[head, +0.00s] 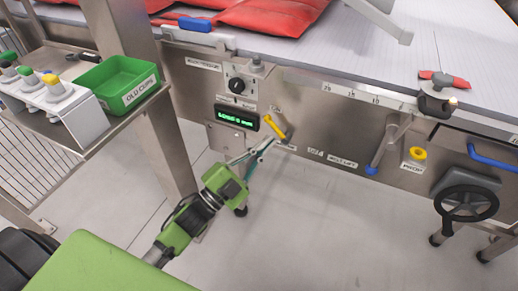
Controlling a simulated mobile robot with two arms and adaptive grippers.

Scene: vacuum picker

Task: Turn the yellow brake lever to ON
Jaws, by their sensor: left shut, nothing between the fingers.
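The yellow brake lever (270,126) is on the metal front panel of the machine, right of the green-lit display. It slants from upper left to lower right. Small labels sit near it, but their text is too small to read, so I cannot tell which position it points to. My left gripper (268,145) is shut and empty, its fingertips just below the lever's lower end. I cannot tell whether they touch the lever. My right gripper is out of view.
A black knob (237,86) and the display (236,117) are left of the lever. A yellow ring (418,153), a blue handle (491,158) and a black handwheel (466,203) are on the right. A side shelf holds a green bin (118,82).

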